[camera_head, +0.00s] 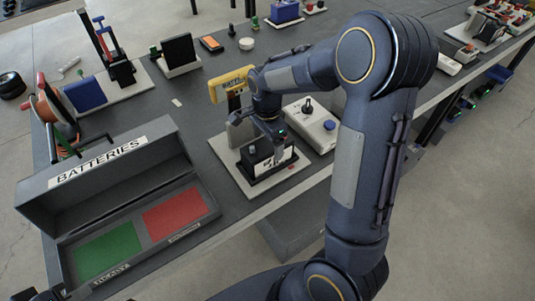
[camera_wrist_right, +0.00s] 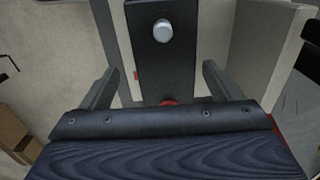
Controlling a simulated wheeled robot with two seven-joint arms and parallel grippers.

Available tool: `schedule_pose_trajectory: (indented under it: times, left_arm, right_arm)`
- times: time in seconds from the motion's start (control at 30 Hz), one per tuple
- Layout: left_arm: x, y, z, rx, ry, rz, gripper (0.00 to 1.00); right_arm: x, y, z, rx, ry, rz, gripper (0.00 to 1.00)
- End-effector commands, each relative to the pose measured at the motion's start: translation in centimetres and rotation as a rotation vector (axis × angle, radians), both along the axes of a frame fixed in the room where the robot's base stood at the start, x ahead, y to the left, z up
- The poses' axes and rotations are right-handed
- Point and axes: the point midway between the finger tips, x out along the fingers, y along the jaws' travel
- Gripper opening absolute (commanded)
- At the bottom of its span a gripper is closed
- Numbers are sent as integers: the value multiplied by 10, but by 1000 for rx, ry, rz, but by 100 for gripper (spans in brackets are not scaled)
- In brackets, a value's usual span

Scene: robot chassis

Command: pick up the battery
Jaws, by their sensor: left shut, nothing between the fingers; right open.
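The battery looks to be the black block (camera_head: 262,156) with a round knob on top, on a white base plate (camera_head: 222,150) at the table's front edge. In the right wrist view the black block (camera_wrist_right: 166,62) with a silver round terminal lies between my right fingers, with gaps at both sides. My right gripper (camera_head: 279,146) is open above the block, partly hiding it in the head view; its fingers also show in the wrist view (camera_wrist_right: 158,82). A dark part of my left gripper (camera_head: 42,293) shows at the bottom left corner, away from the block and holding nothing.
An open grey box labelled BATTERIES (camera_head: 112,205) with green and red floor pads stands at the left front. A yellow multimeter (camera_head: 226,85) stands behind the block, and a white box with knobs (camera_head: 315,125) beside it. Several tools stand farther back.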

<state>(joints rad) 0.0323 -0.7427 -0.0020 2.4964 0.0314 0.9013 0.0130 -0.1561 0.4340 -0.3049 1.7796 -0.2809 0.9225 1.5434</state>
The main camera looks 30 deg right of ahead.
Motion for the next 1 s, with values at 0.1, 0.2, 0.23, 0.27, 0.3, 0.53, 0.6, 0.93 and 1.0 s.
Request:
schedule_pose_trajectory:
  times: [0.1, 0.2, 0.23, 0.27, 0.3, 0.53, 0.6, 0.93, 1.0]
  left_arm:
    - [0, 0, 3, 0, 0, 0, 0]
    - [0, 0, 6, 0, 0, 0, 0]
    - [0, 0, 6, 0, 0, 0, 0]
    - [0, 0, 6, 0, 0, 0, 0]
    - [0, 0, 6, 0, 0, 0, 0]
    - [0, 0, 6, 0, 0, 0, 0]
    - [0, 0, 6, 0, 0, 0, 0]
    - [0, 0, 6, 0, 0, 0, 0]
    - [0, 0, 6, 0, 0, 0, 0]
  right_arm:
    - [3, -3, -16, 1, 6, 1, 85]
    - [7, -5, -31, 2, 5, 2, 85]
    - [6, -5, -36, 2, 5, 2, 85]
    - [6, -5, -39, 2, 4, 2, 85]
    - [7, -5, -43, 2, 3, 2, 85]
    - [7, -4, -49, 2, -1, 2, 85]
    - [7, -4, -49, 2, -1, 2, 85]
    - [7, -4, -49, 2, -1, 2, 43]
    - [7, -4, -49, 2, -1, 2, 34]
